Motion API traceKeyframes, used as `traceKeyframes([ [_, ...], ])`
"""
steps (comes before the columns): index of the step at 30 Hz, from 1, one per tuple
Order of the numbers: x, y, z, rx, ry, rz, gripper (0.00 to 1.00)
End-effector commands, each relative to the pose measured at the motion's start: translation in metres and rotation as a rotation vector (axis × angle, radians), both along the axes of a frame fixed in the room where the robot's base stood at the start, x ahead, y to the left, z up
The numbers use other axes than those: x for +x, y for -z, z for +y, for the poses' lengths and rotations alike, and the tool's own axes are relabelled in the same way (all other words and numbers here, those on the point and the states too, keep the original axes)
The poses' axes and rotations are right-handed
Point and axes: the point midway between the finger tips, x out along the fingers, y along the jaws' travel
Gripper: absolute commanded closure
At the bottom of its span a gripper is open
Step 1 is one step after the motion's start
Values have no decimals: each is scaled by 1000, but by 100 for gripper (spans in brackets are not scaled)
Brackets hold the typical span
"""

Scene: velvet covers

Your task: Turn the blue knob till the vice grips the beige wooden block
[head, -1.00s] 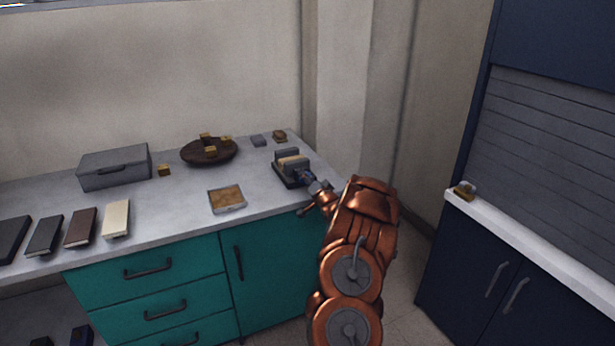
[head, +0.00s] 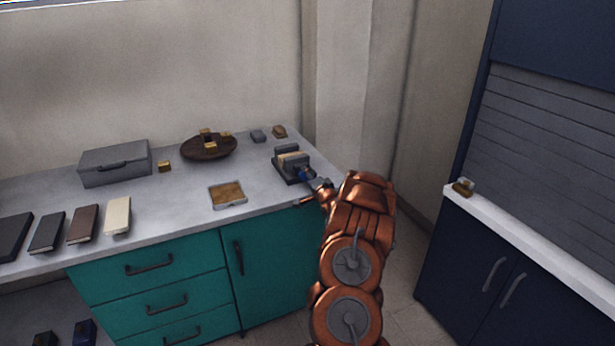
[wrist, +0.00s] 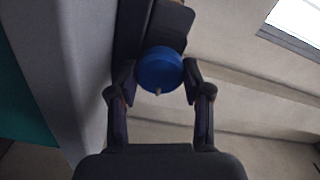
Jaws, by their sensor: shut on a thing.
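The dark grey vice (head: 284,171) stands at the right end of the counter. The beige wooden block (head: 293,160) sits between its jaws; whether it is gripped is too small to tell. The blue knob (head: 305,174) is on the vice's near right side. In the wrist view, the round blue knob (wrist: 160,70) sits between the two fingers of my gripper (wrist: 160,80). My gripper is shut on the knob from both sides. In the head view my gripper (head: 312,180) reaches the knob from the right. The block is not visible in the wrist view.
A grey box (head: 115,163), a brown bowl with small blocks (head: 190,153), a shallow tray (head: 242,204) and several books (head: 118,216) lie on the counter left of the vice. A navy cabinet (head: 470,255) stands at the right.

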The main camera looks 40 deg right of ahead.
Motion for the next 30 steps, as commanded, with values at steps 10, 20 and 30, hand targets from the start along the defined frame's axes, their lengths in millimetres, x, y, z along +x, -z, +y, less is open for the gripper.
traceKeyframes([
  [10, 0, 0, 0, -1, 1, 0, 30],
  [20, 0, 0, 0, -1, 0, 0, 26],
  [30, -23, 0, 7, 1, 2, 1, 26],
])
